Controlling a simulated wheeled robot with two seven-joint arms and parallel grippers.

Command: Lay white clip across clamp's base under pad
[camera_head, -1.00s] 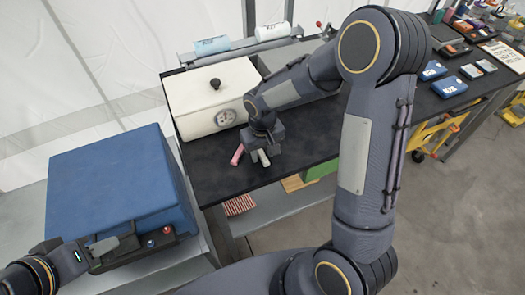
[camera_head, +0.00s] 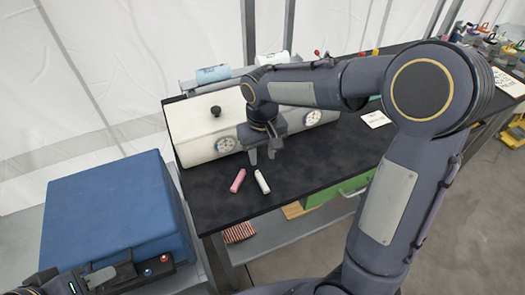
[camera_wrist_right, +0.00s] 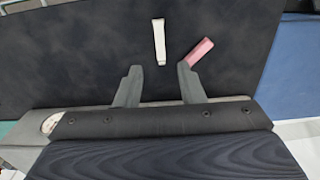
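The white clip (camera_head: 262,182) lies on the black tabletop near its front edge, beside a pink clip (camera_head: 238,181). The right wrist view shows the white clip (camera_wrist_right: 159,42) and the pink clip (camera_wrist_right: 199,52) beyond my fingertips. My right gripper (camera_head: 262,157) is open and empty behind the clips, touching neither. Its two fingers are spread apart in the wrist view (camera_wrist_right: 158,84). My left gripper (camera_head: 108,275) is at the lower left, by a black strip with a red and a blue knob; its fingers are too unclear to judge. I cannot pick out a clamp or its pad.
A white box with dials (camera_head: 205,125) stands behind the clips. A large blue box (camera_head: 115,210) stands on a grey surface at the left. A green drawer (camera_head: 335,190) is under the table. The tabletop around the clips is clear.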

